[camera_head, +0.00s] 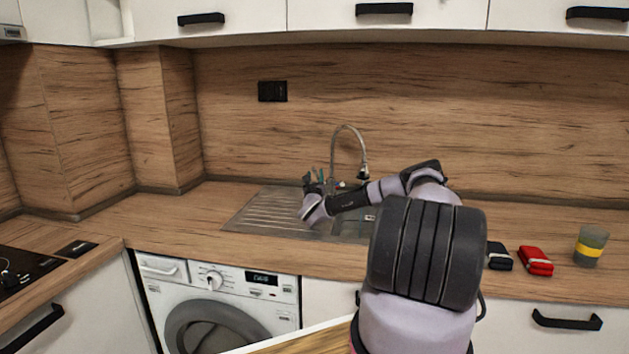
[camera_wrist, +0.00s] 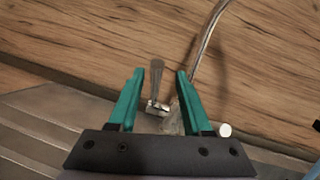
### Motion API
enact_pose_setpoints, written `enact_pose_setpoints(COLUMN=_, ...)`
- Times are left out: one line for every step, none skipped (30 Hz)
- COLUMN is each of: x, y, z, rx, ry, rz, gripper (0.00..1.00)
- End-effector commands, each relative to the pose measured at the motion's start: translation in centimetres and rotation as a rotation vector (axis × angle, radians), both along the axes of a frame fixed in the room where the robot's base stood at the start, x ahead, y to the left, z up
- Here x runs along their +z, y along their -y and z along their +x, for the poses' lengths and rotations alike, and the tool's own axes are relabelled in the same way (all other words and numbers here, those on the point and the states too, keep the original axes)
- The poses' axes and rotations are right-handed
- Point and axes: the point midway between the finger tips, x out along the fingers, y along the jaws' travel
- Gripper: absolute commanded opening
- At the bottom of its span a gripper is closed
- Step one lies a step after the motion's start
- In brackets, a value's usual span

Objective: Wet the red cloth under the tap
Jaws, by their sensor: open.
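The red cloth (camera_head: 536,261) lies folded on the counter to the right of the sink, well away from my gripper. The tap (camera_head: 349,139) stands behind the sink, its curved spout rising above the counter. My gripper (camera_head: 318,176) is at the tap's left side. In the wrist view, its two green fingers (camera_wrist: 157,95) are open and empty. The tap's lever (camera_wrist: 156,77) shows upright between and beyond the fingertips, and I see no contact with it. The sink basin (camera_head: 353,228) is partly hidden behind my arm. I cannot tell whether water runs.
A dark folded cloth (camera_head: 499,256) lies just left of the red one, partly hidden by my arm. A striped cup (camera_head: 590,246) stands at the right. The ribbed drainer (camera_head: 268,210) is bare. A hob (camera_head: 28,268) is at far left. The counter between hob and drainer is clear.

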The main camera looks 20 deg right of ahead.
Motion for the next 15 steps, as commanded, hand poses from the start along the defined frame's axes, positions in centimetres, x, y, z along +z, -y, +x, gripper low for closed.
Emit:
enact_pose_setpoints(x=-0.1, y=-0.4, z=-1.0, rx=0.001, ry=-0.002, rz=0.006, gripper=0.49)
enact_pose_setpoints(x=-0.1, y=-0.6, z=-1.5, rx=0.000, ry=-0.001, rz=0.005, gripper=0.49)
enact_pose_setpoints(x=-0.1, y=-1.0, z=-2.2, rx=0.001, ry=-0.001, rz=0.003, gripper=0.49)
enact_pose_setpoints(x=0.0, y=-1.1, z=-2.6, rx=0.002, ry=0.000, rz=0.004, gripper=0.49)
enact_pose_setpoints(x=-0.1, y=-1.3, z=-3.0, rx=0.001, ry=0.000, rz=0.004, gripper=0.49)
enact_pose_setpoints(x=-0.1, y=-1.5, z=-3.4, rx=0.001, ry=-0.001, rz=0.003, gripper=0.49)
enact_pose_setpoints(x=-0.1, y=-1.7, z=-3.7, rx=0.001, ry=0.000, rz=0.002, gripper=0.49)
enact_pose_setpoints(x=0.0, y=-1.8, z=-3.9, rx=0.001, ry=-0.001, rz=0.001, gripper=0.49)
enact_pose_setpoints(x=0.0, y=-1.9, z=-4.2, rx=0.000, ry=0.000, rz=0.001, gripper=0.49)
enact_pose_setpoints(x=0.0, y=-2.0, z=-4.3, rx=0.000, ry=0.000, rz=0.001, gripper=0.49)
enact_pose_setpoints(x=0.0, y=-2.0, z=-4.4, rx=0.000, ry=0.000, rz=0.001, gripper=0.49)
enact_pose_setpoints(x=0.0, y=-2.0, z=-4.5, rx=-0.001, ry=0.000, rz=0.000, gripper=0.49)
enact_pose_setpoints(x=0.0, y=-2.0, z=-4.5, rx=-0.001, ry=0.000, rz=0.000, gripper=0.49)
enact_pose_setpoints(x=0.0, y=-2.1, z=-4.6, rx=-0.001, ry=0.000, rz=0.000, gripper=0.49)
enact_pose_setpoints(x=0.0, y=-2.1, z=-4.6, rx=-0.001, ry=0.000, rz=0.000, gripper=0.49)
